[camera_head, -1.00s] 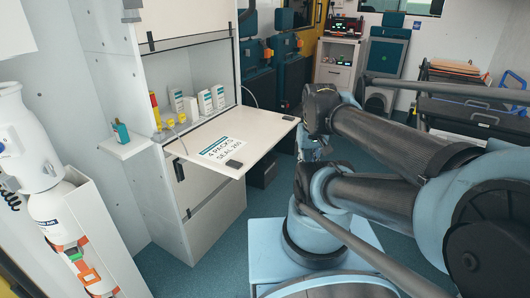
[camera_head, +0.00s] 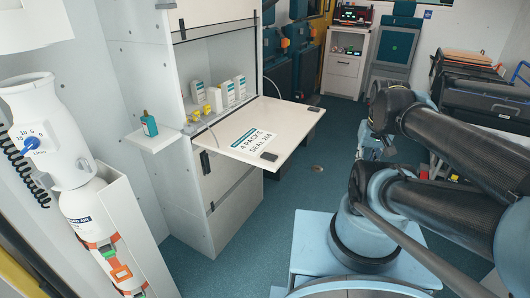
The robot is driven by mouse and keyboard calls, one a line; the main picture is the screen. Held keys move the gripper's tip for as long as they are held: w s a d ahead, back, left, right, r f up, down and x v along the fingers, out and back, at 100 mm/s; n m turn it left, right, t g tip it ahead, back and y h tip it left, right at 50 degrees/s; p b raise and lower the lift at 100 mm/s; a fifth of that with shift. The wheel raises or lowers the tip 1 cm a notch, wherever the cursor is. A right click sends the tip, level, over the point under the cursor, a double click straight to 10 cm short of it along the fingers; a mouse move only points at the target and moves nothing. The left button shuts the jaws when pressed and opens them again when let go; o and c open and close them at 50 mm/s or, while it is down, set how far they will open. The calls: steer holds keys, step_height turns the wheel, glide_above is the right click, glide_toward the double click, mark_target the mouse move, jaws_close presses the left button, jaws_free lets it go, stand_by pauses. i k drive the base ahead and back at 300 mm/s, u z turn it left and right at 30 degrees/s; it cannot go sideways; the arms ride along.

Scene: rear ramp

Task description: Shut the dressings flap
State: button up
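The dressings flap (camera_head: 261,130) is a white panel hinged at the lower edge of an open compartment in the white cabinet (camera_head: 225,199). It stands open, lying about level and sticking out into the aisle. A printed label on it reads "4 PACKS" and a seal number. Dark latch pieces sit near its corners. In the compartment behind it stand several white boxes (camera_head: 228,94) and small yellow items (camera_head: 207,110). My folded arm is at the right, apart from the flap. I cannot make out my gripper's fingers in this view.
A small shelf with a teal bottle (camera_head: 149,123) juts out left of the compartment. A white gas cylinder (camera_head: 90,210) in a holder stands at the near left. A white drawer unit (camera_head: 345,65) is at the back. Blue floor (camera_head: 285,190) is clear between the cabinet and my base.

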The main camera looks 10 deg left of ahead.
mark_target(263, 134)
steer(key=u, duration=1)
steer(key=i, duration=0.3)
steer(key=z, duration=1.8)
steer(key=k, duration=1)
steer(key=u, duration=0.25)
steer(key=k, duration=1.1)
steer(key=u, duration=0.45)
steer(key=i, duration=0.45)
steer(key=u, duration=0.05)
